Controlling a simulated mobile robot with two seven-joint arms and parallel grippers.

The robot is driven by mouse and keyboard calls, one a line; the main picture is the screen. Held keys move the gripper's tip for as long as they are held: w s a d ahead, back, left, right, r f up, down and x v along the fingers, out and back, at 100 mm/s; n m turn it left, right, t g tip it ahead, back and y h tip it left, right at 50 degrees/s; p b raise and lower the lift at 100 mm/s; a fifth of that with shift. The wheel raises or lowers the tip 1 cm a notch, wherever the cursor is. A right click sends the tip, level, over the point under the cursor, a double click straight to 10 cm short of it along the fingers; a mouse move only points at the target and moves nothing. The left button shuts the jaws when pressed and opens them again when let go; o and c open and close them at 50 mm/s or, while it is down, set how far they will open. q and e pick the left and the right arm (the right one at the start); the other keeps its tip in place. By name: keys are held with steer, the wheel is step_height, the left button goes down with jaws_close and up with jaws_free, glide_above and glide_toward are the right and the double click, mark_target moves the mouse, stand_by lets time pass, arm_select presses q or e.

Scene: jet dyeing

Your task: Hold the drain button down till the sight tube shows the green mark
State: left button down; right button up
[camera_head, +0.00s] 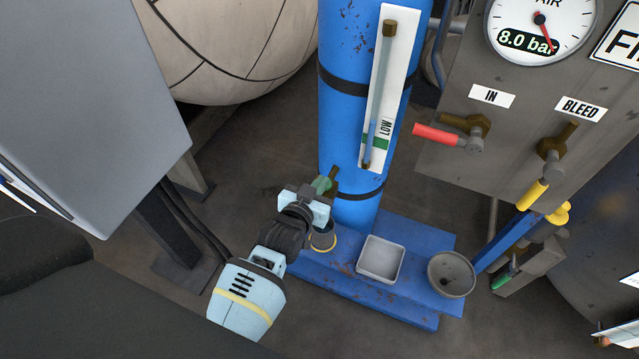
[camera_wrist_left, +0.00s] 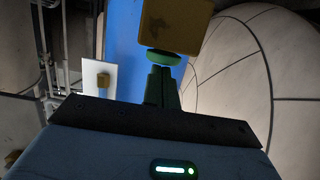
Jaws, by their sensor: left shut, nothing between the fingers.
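The sight tube (camera_head: 381,85) runs up a white plate on the blue tank (camera_head: 343,120). A green mark (camera_head: 376,142) crosses the plate near its foot, beside the word LOW. Bluish liquid seems to stand slightly above the mark; the exact level is hard to read. The green drain button (camera_wrist_left: 165,58) sits on a brass block (camera_wrist_left: 175,25) low on the tank. My left gripper (camera_wrist_left: 160,70) is shut and empty, its green-looking fingertips right at the button face. I cannot tell whether they touch. In the head view my left gripper (camera_head: 321,185) partly hides the button. My right gripper is out of view.
A grey panel (camera_head: 520,100) holds a gauge at 8.0 bar, a red-handled IN valve (camera_head: 440,134) and a yellow-handled BLEED valve (camera_head: 532,194).

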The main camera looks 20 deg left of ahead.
arm_select(q)
steer(key=shift+s+f, duration=0.15)
steer(key=shift+f, duration=0.25)
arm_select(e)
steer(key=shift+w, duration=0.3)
arm_select(q)
steer(key=shift+r, duration=0.1)
stand_by(0.5)
